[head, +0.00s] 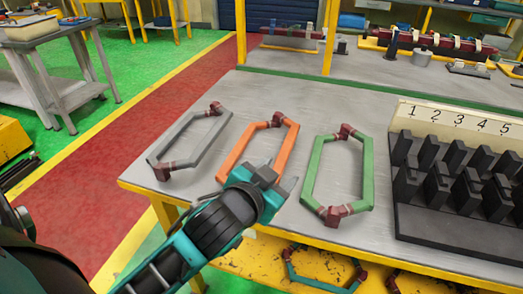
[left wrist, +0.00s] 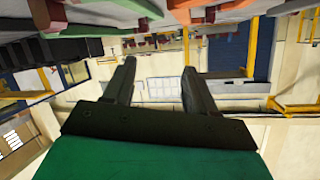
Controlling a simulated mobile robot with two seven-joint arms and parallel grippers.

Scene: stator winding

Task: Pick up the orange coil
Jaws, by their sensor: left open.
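The orange coil (head: 241,148) is an elongated six-sided loop with dark red ends. It lies flat on the grey workbench, between a grey coil and a green coil. My left gripper (head: 277,182) is over the near end of the orange coil and hides part of it. In the left wrist view my left gripper (left wrist: 158,78) has its two dark fingers apart with nothing between them. Whether it touches the coil cannot be told. My right gripper is in neither view.
The grey coil (head: 182,153) lies left of the orange one, the green coil (head: 314,165) right of it. A black slotted rack (head: 455,232) with a numbered back panel stands at the right. The bench (head: 300,92) is clear behind the coils.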

